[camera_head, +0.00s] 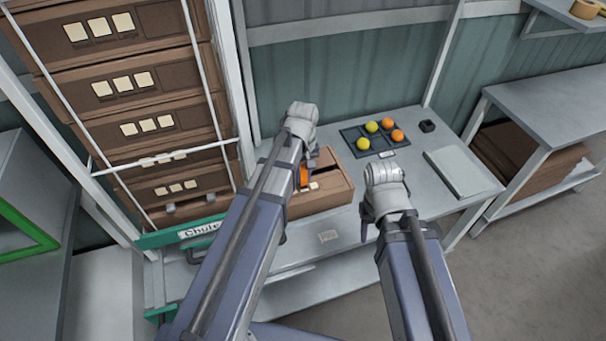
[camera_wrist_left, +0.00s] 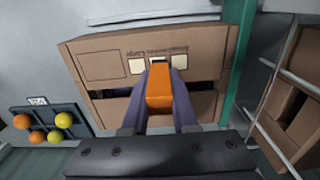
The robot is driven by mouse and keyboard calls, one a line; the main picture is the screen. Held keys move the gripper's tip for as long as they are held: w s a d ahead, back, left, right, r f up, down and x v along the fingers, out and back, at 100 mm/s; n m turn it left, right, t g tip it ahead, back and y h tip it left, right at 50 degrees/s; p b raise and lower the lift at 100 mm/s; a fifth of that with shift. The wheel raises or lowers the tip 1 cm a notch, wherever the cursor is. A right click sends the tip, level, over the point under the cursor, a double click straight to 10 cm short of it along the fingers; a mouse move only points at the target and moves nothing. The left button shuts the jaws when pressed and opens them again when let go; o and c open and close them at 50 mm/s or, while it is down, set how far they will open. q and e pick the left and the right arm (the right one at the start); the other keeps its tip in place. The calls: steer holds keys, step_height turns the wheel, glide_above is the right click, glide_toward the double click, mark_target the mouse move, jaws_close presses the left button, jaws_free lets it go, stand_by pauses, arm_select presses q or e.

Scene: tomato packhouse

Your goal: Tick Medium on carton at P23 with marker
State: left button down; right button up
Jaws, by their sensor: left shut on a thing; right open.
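The brown carton (camera_head: 335,193) lies on the grey bench, partly hidden behind my left arm. In the left wrist view the carton (camera_wrist_left: 85,65) fills the middle, with a row of three pale squares (camera_wrist_left: 137,66) and small upside-down print beside them. My left gripper (camera_head: 304,176) is shut on the orange marker (camera_wrist_left: 158,88), over the carton by the middle square. The marker's tip is hidden, so I cannot tell whether it touches. My right gripper (camera_head: 366,222) is open and empty, over the bench front, right of the carton.
A rack of stacked cartons (camera_head: 120,52) stands at left, above a green chute sign (camera_head: 200,231). A dark tray (camera_head: 349,135) with yellow and orange tomatoes, a small black block (camera_head: 427,126) and a pale flat panel (camera_head: 461,172) lie on the bench (camera_head: 415,150).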

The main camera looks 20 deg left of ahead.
mark_target(303, 167)
arm_select(q)
steer(key=shift+f+b, duration=0.6)
stand_by(0.7)
steer(key=shift+w+d, duration=0.1)
steer(key=shift+w, duration=0.45)
steer(key=shift+s, duration=0.65)
stand_by(0.4)
steer(key=shift+r, duration=0.1)
step_height(303, 167, up, 6)
steer(key=p, duration=0.6)
stand_by(0.5)
